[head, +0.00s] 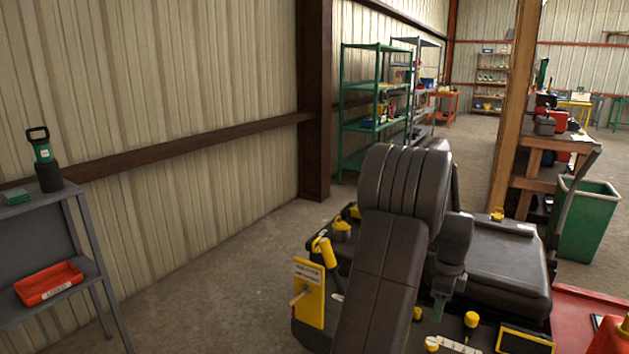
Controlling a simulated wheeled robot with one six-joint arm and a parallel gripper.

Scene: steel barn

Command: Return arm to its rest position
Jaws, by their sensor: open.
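My dark arm rises from the bottom middle of the head view, bends at a thick ribbed joint near the picture's centre and folds back down on its right side. My gripper (439,304) hangs at the lower end of that part, small and pointing down. It is open, and I see nothing held in it. It is over a dark deck with yellow fittings; whether it touches anything there I cannot tell.
A grey shelf unit (90,230) with a red tray (49,283) stands at left by the wall. Green shelving (343,110) is behind. A wooden bench (530,165) and green bin (588,220) are at right. The concrete floor (215,275) left of my arm is clear.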

